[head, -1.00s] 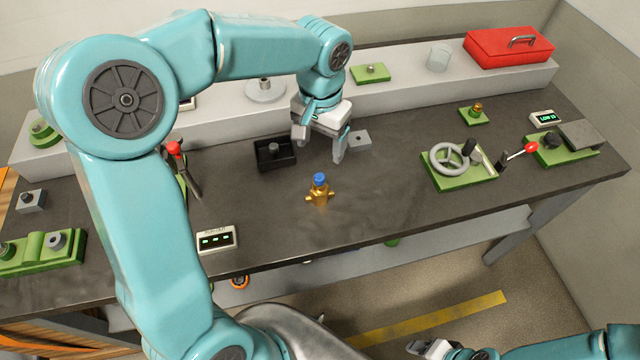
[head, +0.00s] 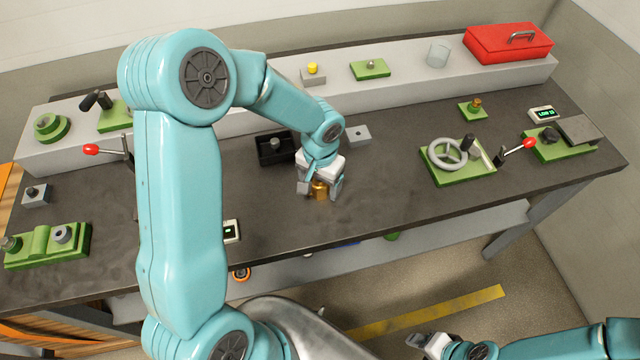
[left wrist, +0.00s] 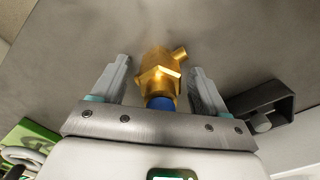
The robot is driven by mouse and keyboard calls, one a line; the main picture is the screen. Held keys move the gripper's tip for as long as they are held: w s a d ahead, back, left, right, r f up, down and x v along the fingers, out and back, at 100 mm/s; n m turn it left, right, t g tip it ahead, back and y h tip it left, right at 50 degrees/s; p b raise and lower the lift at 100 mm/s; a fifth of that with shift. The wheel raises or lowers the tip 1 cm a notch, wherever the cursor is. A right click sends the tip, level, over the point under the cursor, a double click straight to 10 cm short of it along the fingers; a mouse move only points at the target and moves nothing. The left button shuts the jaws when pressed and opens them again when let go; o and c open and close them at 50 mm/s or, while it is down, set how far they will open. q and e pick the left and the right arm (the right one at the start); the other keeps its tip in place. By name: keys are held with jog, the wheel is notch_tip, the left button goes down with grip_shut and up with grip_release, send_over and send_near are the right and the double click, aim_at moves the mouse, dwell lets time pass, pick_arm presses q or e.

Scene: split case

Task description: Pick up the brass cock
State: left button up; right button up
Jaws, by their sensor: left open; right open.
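The brass cock (head: 320,190) stands on the dark bench top near its middle, its blue top hidden in the head view by my left gripper (head: 320,190). In the left wrist view the brass cock (left wrist: 160,66) lies between the two open fingers of my left gripper (left wrist: 158,78), with a visible gap on each side. Its blue cap (left wrist: 160,103) is close to the gripper's palm. My right gripper (head: 418,342) is open and empty, low in front of the bench, far from the cock.
A black open box (head: 277,148) stands just behind and left of the cock, and also shows in the left wrist view (left wrist: 262,105). A grey block (head: 358,135) sits behind right. A green handwheel unit (head: 457,160) is further right. The bench between is clear.

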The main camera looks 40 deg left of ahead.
pick_arm(q)
jog(key=c, duration=1.2)
jog(key=shift+o, duration=0.2)
jog(key=shift+r, duration=0.15)
notch_tip(320, 180, up, 19)
jog(key=b, duration=0.4)
notch_tip(320, 180, down, 19)
jog(key=shift+f+b, duration=0.1)
jog(key=shift+b, duration=0.25)
